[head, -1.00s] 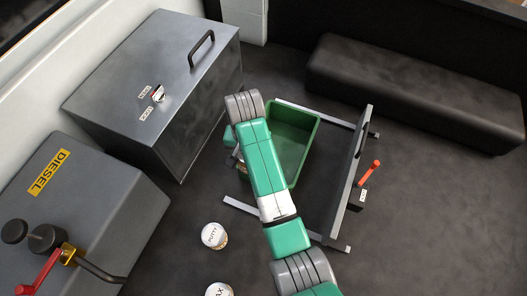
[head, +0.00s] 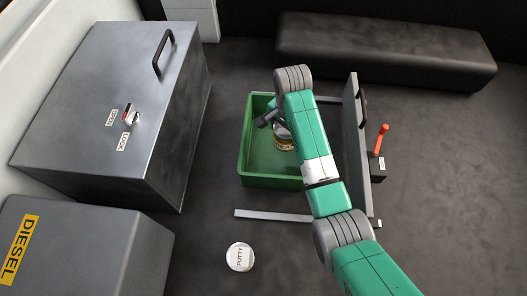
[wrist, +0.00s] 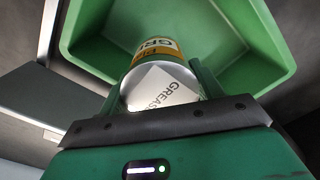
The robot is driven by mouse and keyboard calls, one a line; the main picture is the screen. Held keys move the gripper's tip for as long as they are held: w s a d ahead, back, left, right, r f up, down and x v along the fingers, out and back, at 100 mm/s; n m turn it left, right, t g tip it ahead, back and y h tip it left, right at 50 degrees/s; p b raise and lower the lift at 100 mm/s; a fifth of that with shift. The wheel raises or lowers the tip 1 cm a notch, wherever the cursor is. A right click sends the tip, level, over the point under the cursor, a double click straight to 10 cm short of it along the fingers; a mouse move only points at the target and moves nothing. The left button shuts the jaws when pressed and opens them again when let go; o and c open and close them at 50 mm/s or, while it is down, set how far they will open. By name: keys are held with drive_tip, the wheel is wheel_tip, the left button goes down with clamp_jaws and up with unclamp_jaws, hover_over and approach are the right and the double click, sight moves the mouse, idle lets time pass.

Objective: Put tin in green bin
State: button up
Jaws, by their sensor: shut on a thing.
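In the head view the tin (head: 284,142) shows over the interior of the green bin (head: 268,183), partly hidden by my arm. I cannot tell how high it is above the bin floor. A white-lidded tin marked PUTTY (head: 240,257) stands on the floor in front of the bin.
A grey locker (head: 120,100) with a handle and a grey DIESEL box (head: 85,245) stand at the left. An upright grey panel with a handle (head: 354,140) and an orange lever (head: 382,139) stand right of the bin. A long black bench (head: 385,50) lies behind.

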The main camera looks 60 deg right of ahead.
hover_over(283, 157)
wheel_tip(283, 157, down, 6)
drive_tip(key=shift+s+r+b, duration=0.1)
drive_tip(key=shift+b, duration=0.25)
drive_tip(key=shift+f+b, duration=0.35)
drive_tip(key=shift+f, duration=1.7)
drive_tip(key=shift+f, duration=0.2)
drive_tip(key=o, duration=1.2)
drive_tip(key=shift+o, duration=0.2)
wheel_tip(283, 157, up, 12)
drive_tip(key=shift+r+p, duration=0.2)
drive_tip(key=shift+p, duration=0.7)
